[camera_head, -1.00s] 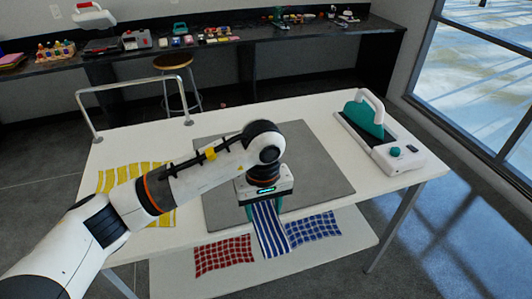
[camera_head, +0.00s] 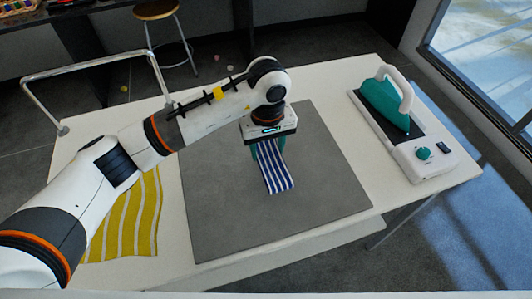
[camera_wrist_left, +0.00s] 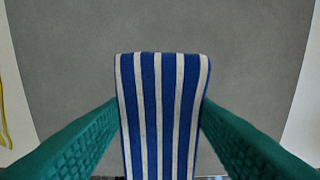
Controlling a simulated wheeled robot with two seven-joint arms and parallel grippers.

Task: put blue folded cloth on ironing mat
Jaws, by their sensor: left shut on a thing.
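The blue folded cloth (camera_head: 275,171) has white stripes and hangs from my left gripper (camera_head: 268,150) above the grey ironing mat (camera_head: 220,215). In the left wrist view the cloth (camera_wrist_left: 162,110) sits between the two green fingers, which press on its sides, with the grey mat (camera_wrist_left: 250,45) behind it. My left gripper is shut on the cloth. Whether the cloth's lower end touches the mat is hard to tell. My right gripper is not in view.
A teal and white iron (camera_head: 387,103) stands on its base at the table's right. A yellow striped cloth (camera_head: 130,220) lies at the left. A metal rail (camera_head: 95,62) rises at the back left. The mat around the cloth is clear.

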